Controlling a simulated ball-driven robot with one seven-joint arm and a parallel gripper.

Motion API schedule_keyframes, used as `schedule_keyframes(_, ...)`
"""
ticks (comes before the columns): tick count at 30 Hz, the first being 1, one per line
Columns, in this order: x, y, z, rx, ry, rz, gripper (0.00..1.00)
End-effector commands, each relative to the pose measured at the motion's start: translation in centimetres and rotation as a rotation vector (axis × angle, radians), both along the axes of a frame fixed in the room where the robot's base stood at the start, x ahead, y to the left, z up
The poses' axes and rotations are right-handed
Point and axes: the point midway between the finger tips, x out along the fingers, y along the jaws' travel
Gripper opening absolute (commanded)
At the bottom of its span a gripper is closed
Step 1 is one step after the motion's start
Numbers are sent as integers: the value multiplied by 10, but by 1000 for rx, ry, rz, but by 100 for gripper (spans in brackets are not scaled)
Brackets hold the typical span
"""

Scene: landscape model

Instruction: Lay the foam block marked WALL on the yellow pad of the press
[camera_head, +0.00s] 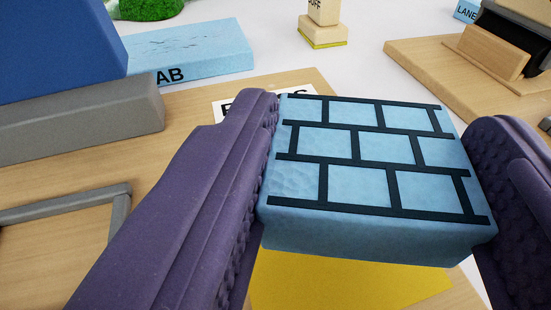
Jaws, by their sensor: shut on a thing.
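My gripper (368,165) has two purple textured fingers and is shut on a light blue foam block (358,184) with a dark brick pattern on its top face. No WALL marking shows on the faces in view. The yellow pad (335,285) lies on the wooden board of the press (160,195), below the block. The block hides the pad's far part, and I cannot tell whether the two touch. A white label (225,105) on the board is partly covered by a finger and the block.
A blue body over a grey bar (80,125) stands at the left, with a grey frame (70,205) nearer. A blue block ending in "AB" (190,50) lies behind. A small wooden stamp-like piece (322,30) and a wooden stand (480,60) are at the back.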

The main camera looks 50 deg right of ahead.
Motion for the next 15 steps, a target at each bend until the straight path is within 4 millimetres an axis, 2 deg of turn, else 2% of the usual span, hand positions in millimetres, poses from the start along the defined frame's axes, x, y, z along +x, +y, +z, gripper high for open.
schedule_keyframes(2,10,-3,-2,0,-2,-1,31)
schedule_keyframes(3,9,-2,-13,0,1,0,31)
schedule_keyframes(7,8,-2,-36,0,0,0,31)
schedule_keyframes(15,8,-2,-36,2,-1,0,30)
